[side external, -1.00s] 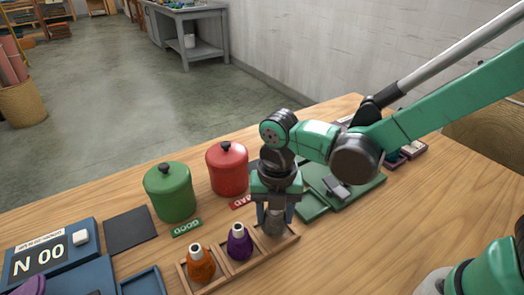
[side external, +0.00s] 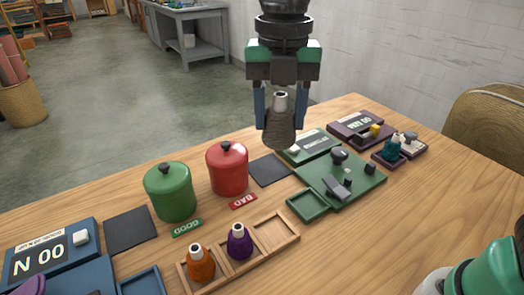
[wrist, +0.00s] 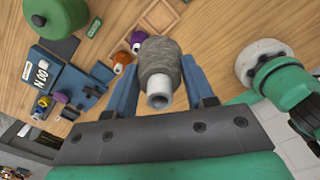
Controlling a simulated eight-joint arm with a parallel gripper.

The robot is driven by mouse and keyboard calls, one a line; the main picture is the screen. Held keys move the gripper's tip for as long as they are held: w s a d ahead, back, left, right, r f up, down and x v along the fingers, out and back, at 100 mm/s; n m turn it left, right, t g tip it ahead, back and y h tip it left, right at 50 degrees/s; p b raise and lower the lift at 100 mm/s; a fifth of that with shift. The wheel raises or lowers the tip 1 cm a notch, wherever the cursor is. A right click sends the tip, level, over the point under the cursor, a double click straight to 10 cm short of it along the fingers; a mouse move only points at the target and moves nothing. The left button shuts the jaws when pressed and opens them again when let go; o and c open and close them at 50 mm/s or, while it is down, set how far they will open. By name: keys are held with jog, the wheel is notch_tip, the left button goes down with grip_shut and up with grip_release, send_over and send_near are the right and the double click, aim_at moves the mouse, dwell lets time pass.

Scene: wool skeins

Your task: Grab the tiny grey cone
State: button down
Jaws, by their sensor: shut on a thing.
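The grey cone (side external: 280,128) is a small skein of grey wool on a pale hollow core. My gripper (side external: 277,112) is shut on it, one blue finger on each side, and holds it upright in the air above the table. In the wrist view the grey cone (wrist: 160,68) sits between the fingers, its pale core end toward the camera. The wooden tray (side external: 292,232) below has three compartments. An orange cone (side external: 201,268) stands in the left one and a purple cone (side external: 239,244) in the middle one. The right compartment is empty.
A green canister (side external: 170,195) and a red canister (side external: 228,170) stand behind the tray, with GOOD and BAD labels. A green board (side external: 345,200) with small dark items lies to the right.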

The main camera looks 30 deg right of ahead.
aim_at(281, 94)
jog(key=shift+r, duration=2.55)
